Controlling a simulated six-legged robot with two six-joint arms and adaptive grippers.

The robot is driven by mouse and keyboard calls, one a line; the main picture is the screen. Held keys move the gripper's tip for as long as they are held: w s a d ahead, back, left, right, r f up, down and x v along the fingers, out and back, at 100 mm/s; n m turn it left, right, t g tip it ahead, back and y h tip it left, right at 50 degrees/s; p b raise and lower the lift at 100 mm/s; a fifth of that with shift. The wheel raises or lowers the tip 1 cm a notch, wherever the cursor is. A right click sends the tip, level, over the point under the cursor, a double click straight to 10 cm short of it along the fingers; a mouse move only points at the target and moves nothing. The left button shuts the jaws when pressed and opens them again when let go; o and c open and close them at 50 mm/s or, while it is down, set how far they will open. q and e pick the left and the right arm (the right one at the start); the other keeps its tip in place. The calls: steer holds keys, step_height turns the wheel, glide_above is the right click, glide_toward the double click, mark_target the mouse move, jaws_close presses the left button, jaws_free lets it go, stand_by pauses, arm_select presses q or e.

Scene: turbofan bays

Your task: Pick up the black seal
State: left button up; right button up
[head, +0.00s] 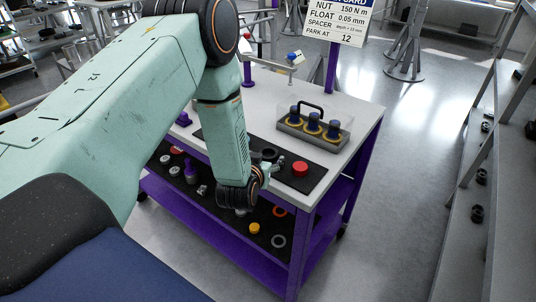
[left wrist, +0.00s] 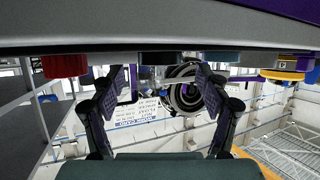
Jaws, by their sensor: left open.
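A dark round piece that looks like the black seal (head: 270,154) lies on the black mat on the cart's top, partly hidden by my left gripper. My left gripper (head: 274,168) is low over the near side of the mat, open and empty. In the left wrist view, which is upside down, the two fingers (left wrist: 160,78) stand apart. A dark flat piece (left wrist: 160,58), likely the seal, shows between and just beyond the fingertips, apart from them. My right gripper is not in view.
A red cap (head: 300,168) sits on the mat right of the gripper. A carrier with blue-and-yellow pieces (head: 314,128) stands behind. The lower shelf (head: 262,222) holds several small parts. The cart's right top corner is clear.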

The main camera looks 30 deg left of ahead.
arm_select(q)
steer(key=shift+x, duration=1.2)
steer(key=shift+r, duration=0.1)
steer(key=shift+c, duration=0.2)
steer(key=shift+a, duration=0.15)
steer(key=shift+c, duration=0.7)
steer(key=shift+w, duration=0.15)
steer(key=c, duration=0.4)
steer(key=shift+d, duration=0.25)
steer(key=c, duration=0.4)
steer(key=shift+a, duration=0.15)
steer(key=shift+c, duration=0.2)
